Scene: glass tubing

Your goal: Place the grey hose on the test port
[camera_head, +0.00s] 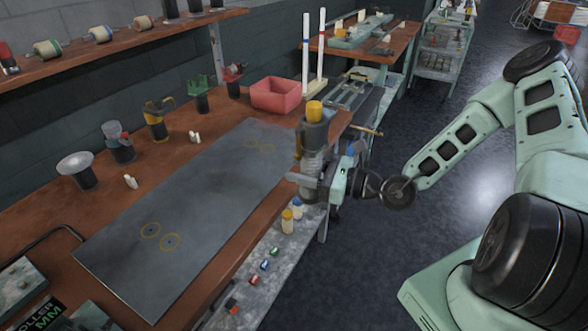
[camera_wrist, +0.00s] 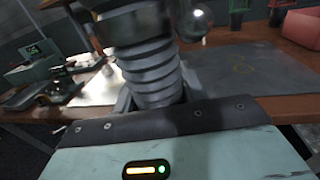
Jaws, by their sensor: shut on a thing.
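The grey hose (camera_head: 313,163) is a ribbed grey piece with a yellow top, held upright above the bench's front edge. Its ribbed body fills the upper middle of the wrist view (camera_wrist: 152,72), where its top is cut off. My gripper (camera_head: 313,186) is shut around the hose's lower part; the fingertips are partly hidden. I cannot tell for sure which fixture is the test port. Along the back of the bench stand a white-dished fixture (camera_head: 77,168), a grey one with a red part (camera_head: 118,145), a yellow-topped one (camera_head: 157,122), a green one (camera_head: 201,92) and a red one (camera_head: 234,82).
A dark mat (camera_head: 200,215) with yellow ring marks lies mostly bare on the brown bench (camera_head: 45,208). A red bin (camera_head: 276,95) and two tall white rods (camera_head: 306,50) stand beyond it. A shelf (camera_head: 125,40) overhangs the back. Small bottles sit on a lower shelf (camera_head: 258,285).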

